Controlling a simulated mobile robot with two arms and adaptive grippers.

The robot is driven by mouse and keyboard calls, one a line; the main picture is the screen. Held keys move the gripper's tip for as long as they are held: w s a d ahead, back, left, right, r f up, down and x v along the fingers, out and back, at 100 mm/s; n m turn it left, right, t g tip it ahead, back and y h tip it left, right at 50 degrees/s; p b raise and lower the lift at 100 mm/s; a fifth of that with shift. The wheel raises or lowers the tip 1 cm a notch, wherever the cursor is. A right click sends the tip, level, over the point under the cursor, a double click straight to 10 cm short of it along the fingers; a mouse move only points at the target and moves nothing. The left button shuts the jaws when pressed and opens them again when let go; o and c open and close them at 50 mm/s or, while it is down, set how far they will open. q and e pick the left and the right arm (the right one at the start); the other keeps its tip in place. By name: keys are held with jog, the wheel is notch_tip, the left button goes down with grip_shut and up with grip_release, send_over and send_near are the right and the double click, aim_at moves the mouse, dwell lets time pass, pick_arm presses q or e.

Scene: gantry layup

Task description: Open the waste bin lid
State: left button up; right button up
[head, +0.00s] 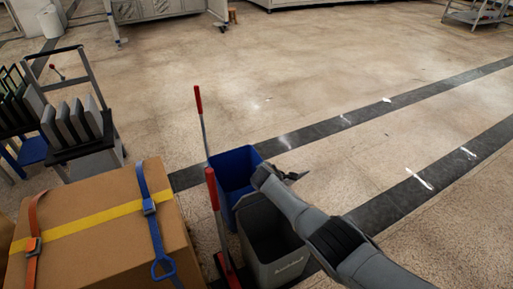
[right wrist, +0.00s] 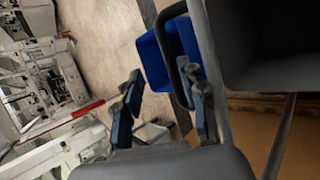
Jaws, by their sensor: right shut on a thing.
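A grey waste bin (head: 280,272) stands in the lower middle of the head view. Its top looks open onto a dark inside, and I cannot make out a separate lid. The bin also shows at the upper right of the right wrist view (right wrist: 217,60). My right gripper (head: 293,177) is over the bin's far side, beside a blue bin. In the right wrist view its fingers (right wrist: 165,112) look apart. A dark curved handle (right wrist: 184,75) meets the right-hand finger; the exact grip is hard to see. My left gripper is out of view.
The blue bin (head: 234,165) stands behind the grey one. Red-topped poles (head: 211,190) rise at their left. A strapped cardboard box (head: 105,220) fills the lower left, with a rack of dark panels (head: 78,125) behind it. The floor at right is open.

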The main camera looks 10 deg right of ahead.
pick_arm(q)
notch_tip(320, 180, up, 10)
jog(key=p, duration=0.8)
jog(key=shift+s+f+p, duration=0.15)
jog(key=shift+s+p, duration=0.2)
pick_arm(e)
jog(key=s+a+r+t, duration=0.1)
jog(key=a+r, duration=0.3)
jog(key=r, duration=0.9)
jog(key=shift+s+a+y, duration=0.2)
jog(key=shift+s+y, duration=0.1)
jog(key=shift+s, duration=0.25)
jog(key=v, duration=1.2)
jog(key=shift+f, duration=0.15)
